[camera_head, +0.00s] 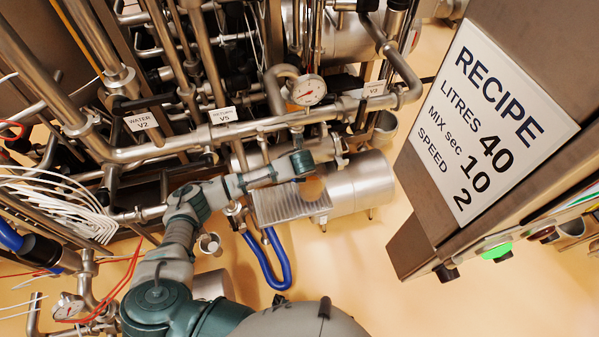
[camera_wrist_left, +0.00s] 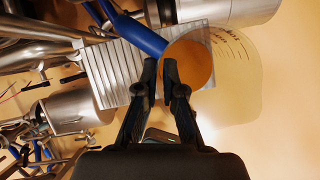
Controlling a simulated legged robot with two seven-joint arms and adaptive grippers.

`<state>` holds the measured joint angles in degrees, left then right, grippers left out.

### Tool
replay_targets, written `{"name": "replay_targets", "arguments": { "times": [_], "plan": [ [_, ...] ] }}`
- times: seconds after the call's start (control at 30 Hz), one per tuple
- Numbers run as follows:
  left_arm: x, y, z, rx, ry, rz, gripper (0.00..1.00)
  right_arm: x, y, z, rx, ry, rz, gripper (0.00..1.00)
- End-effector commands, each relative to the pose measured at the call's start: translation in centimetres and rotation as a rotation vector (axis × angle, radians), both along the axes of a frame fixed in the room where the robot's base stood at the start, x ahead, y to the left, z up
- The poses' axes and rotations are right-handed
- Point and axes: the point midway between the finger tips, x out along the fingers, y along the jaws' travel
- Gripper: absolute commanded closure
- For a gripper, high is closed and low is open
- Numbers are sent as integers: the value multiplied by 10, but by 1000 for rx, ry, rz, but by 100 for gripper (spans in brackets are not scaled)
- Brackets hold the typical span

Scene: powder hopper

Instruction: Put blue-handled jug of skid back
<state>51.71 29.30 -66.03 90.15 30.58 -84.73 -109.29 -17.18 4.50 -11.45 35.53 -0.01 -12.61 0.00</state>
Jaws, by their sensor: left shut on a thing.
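The jug has dark graduation marks and lies tilted to the right of the fingers, with a tan round face showing. In the head view my left gripper (camera_head: 304,166) is at the ribbed metal block on the skid, and the jug's tan round face (camera_head: 314,188) shows just below it. The handle is hidden there. The skid's steel pipework (camera_head: 240,128) fills the upper left. My right gripper is out of view.
The ribbed block (camera_head: 290,206) adjoins a steel cylinder (camera_head: 360,184). A blue hose loop (camera_head: 268,268) hangs below it. A recipe panel (camera_head: 478,120) stands at the right. Open floor (camera_head: 350,270) lies between.

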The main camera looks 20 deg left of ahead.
Motion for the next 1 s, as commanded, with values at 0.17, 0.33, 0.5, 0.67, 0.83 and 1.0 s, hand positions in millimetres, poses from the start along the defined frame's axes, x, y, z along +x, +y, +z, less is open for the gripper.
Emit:
{"name": "replay_targets", "arguments": {
  "times": [0.17, 0.33, 0.5, 0.67, 0.83, 1.0],
  "plan": [
    [19, 5, -1, -1, -2, 0, 100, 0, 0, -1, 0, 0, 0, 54],
    [20, 6, -14, 0, 1, -1, 100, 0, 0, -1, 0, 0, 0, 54],
    [20, 6, -35, 0, -1, 1, 100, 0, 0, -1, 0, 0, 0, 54],
    [20, 6, -37, 0, -2, -1, 100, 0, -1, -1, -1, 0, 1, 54],
    [19, 6, -38, 1, 0, 0, 68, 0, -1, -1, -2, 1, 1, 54],
    [19, 6, -38, 1, 1, 0, 68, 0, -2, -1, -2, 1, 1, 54]
  ]
}}
